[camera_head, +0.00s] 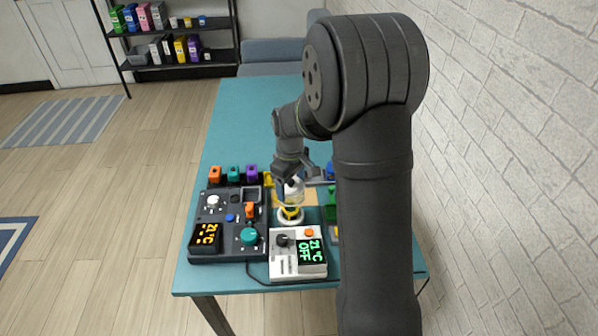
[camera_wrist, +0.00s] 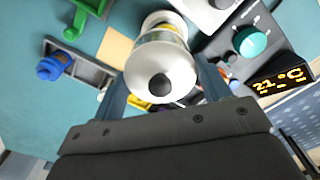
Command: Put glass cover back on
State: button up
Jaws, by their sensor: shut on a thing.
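The glass cover (camera_head: 291,197) is a clear jar-like dome, seen below my gripper (camera_head: 294,181) in the head view. It is upright or nearly so, over a round white base (camera_head: 291,231) with a yellow thing inside. In the wrist view, the cover (camera_wrist: 158,60) shows from above with a dark knob on its pale top. My gripper (camera_wrist: 162,88) has a finger on each side of it and is shut on it. I cannot tell whether the cover's lower rim touches the base.
A dark control panel (camera_head: 227,225) with knobs and a 21°C display stands left of the base. A white box (camera_head: 297,257) with a green display stands in front. Green and blue parts (camera_wrist: 80,18) lie on the other side. The teal table (camera_head: 255,105) is clear behind.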

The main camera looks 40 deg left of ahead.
jog(key=shift+s+d+f, duration=0.1)
jog(key=shift+s+d, duration=0.05)
jog(key=shift+s, duration=0.3)
jog(key=shift+f, duration=3.1)
jog(key=shift+f, duration=0.2)
jog(key=o, duration=1)
jog(key=shift+o, duration=0.8)
jog(key=shift+r, duration=3.55)
